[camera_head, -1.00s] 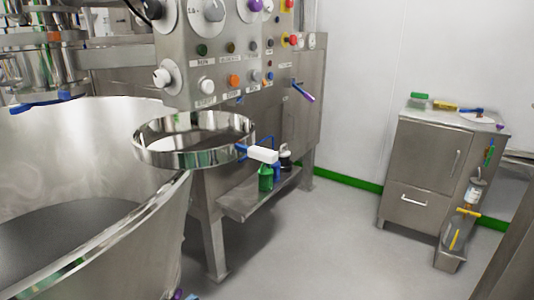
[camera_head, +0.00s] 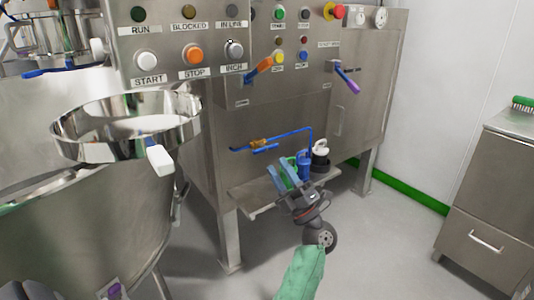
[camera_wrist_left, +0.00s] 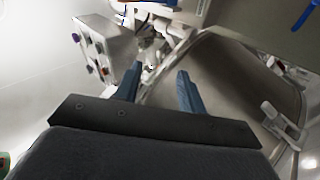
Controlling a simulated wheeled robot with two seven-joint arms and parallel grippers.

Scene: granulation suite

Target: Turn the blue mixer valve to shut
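A thin blue pipe (camera_head: 290,134) with a small brass valve body (camera_head: 258,142) runs along the front of the steel cabinet. A short blue handle (camera_head: 266,149) sits at the valve, looking roughly in line with the pipe; this seems to be the blue mixer valve. I cannot clearly make out the valve in the wrist view.
A shelf (camera_head: 250,193) under the cabinet holds a green bottle, a blue item and a black-and-white container (camera_head: 320,155), partly behind my gripper. A round steel rim (camera_head: 70,150) with a white handle stands left.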

